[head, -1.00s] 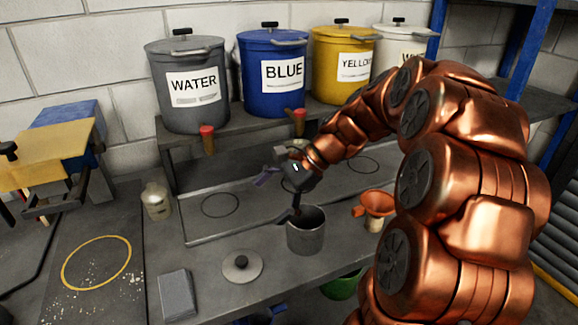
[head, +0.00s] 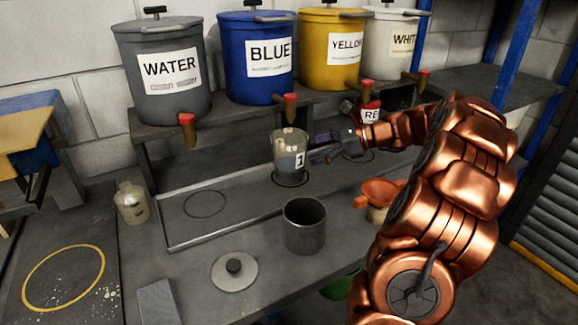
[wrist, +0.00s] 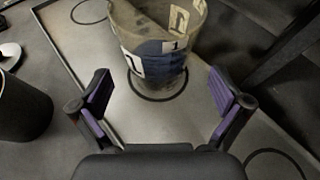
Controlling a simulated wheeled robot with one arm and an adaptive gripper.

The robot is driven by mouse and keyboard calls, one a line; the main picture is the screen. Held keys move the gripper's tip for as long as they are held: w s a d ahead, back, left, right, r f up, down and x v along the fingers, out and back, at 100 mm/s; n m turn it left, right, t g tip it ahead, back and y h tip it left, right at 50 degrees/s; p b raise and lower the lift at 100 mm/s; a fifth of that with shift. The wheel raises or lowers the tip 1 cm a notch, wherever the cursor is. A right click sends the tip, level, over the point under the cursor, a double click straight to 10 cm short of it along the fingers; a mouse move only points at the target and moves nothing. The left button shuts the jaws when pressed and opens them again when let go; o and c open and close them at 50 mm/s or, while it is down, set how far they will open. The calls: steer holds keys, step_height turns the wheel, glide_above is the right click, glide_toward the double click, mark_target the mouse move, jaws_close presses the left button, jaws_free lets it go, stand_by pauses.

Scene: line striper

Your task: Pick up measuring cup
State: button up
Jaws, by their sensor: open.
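The measuring cup (head: 287,157) is clear and marked with a 1. It stands upright at a dark ring on the shallow tray, below the blue bucket's tap. In the wrist view the measuring cup (wrist: 158,42) is straight ahead of my gripper, near the top middle. My gripper (wrist: 163,95) is open, with purple pads spread on either side and nothing between them. In the head view my gripper (head: 322,150) is just right of the cup, at about its height. Whether a finger touches the cup cannot be told there.
Grey water (head: 165,75), blue (head: 258,60), yellow (head: 330,55) and white (head: 390,40) buckets stand on a shelf. An open grey metal pot (head: 305,230) stands in front of the tray, with a round lid (head: 235,273) nearby. An orange funnel (head: 380,191) is to the right.

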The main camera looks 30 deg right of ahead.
mark_target(290, 155)
steer(key=shift+p+x, duration=0.4)
steer(key=shift+x, duration=3.55)
steer(key=shift+s, duration=0.1)
steer(key=c, duration=1.3)
